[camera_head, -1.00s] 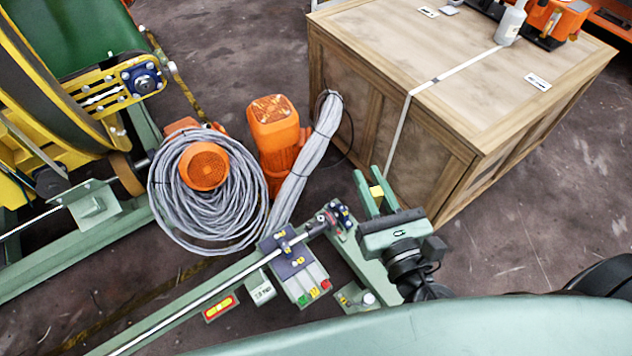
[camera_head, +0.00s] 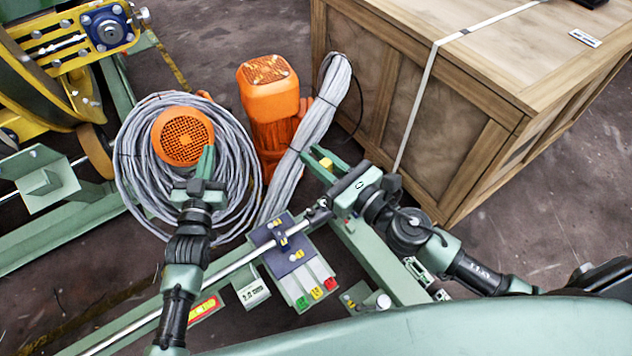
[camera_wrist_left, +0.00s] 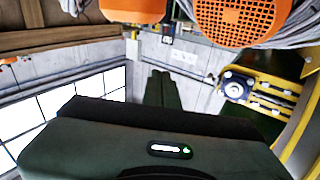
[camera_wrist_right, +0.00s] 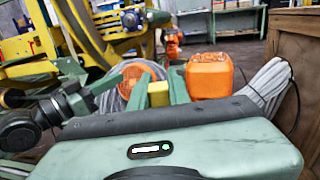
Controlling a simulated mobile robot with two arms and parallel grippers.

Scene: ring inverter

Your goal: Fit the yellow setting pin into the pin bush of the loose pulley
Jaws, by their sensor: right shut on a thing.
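My right gripper (camera_head: 322,161) is shut on the yellow setting pin (camera_head: 326,163), holding it above the floor beside the grey cable bundle. In the right wrist view the pin (camera_wrist_right: 158,93) shows as a short yellow block between the two green fingers. My left gripper (camera_head: 207,162) is shut and empty in front of the cable coil. Its fingers (camera_wrist_left: 162,88) lie together in the left wrist view. A blue hub unit (camera_head: 108,28) sits on a slotted yellow plate at the upper left. I cannot make out the loose pulley or its pin bush for certain.
An orange motor (camera_head: 268,88) and a grey cable coil (camera_head: 140,165) around an orange grille lie ahead. A wooden crate (camera_head: 455,95) stands at right. A control box (camera_head: 290,262) with coloured buttons sits by the green rail in front. Bare floor lies at the far right.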

